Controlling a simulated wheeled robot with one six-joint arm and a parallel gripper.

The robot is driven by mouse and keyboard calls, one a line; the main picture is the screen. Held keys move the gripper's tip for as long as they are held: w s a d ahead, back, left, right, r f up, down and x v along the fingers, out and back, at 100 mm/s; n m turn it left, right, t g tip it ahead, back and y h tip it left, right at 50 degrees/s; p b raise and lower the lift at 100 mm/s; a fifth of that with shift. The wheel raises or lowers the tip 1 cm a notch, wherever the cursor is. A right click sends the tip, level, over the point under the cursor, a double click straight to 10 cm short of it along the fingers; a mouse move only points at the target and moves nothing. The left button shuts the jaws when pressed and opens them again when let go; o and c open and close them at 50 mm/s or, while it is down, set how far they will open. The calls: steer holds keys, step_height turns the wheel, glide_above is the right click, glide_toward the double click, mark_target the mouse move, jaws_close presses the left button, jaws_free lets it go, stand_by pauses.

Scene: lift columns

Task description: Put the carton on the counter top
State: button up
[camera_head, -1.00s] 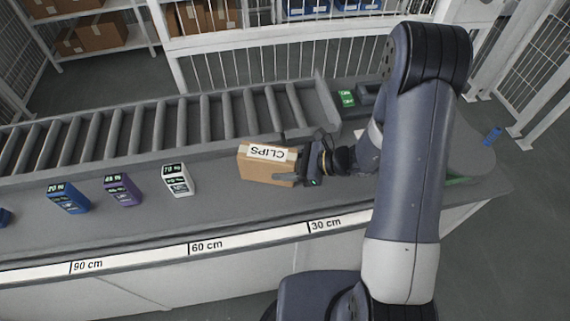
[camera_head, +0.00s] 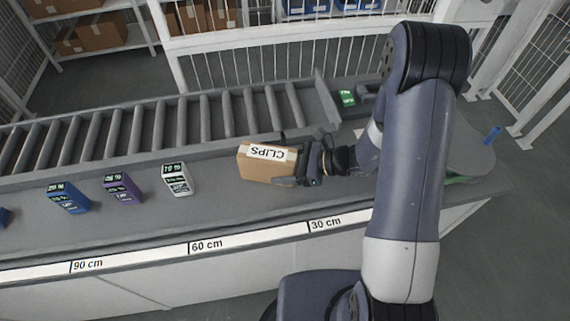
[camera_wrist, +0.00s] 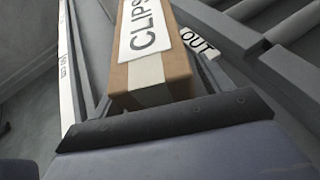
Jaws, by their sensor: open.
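The carton (camera_head: 263,168) is a brown box with pale tape and a white CLIPS label. It stands at the right part of the grey counter top (camera_head: 235,218), in front of the rollers. My gripper (camera_head: 292,166) is open at the carton's right end, with its near finger along the lower right side. The far finger is mostly hidden, so I cannot tell whether the jaws touch the carton. In the wrist view the carton (camera_wrist: 152,80) lies straight ahead, its near end partly hidden by a dark gripper part.
White (camera_head: 178,180), purple (camera_head: 122,189) and blue (camera_head: 69,198) small boxes stand to the left on the counter. A roller conveyor (camera_head: 165,127) runs behind. A green item (camera_head: 347,98) lies at the back right. The strip before the carton is clear.

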steer(key=b+v, duration=0.2)
steer(key=v, duration=1)
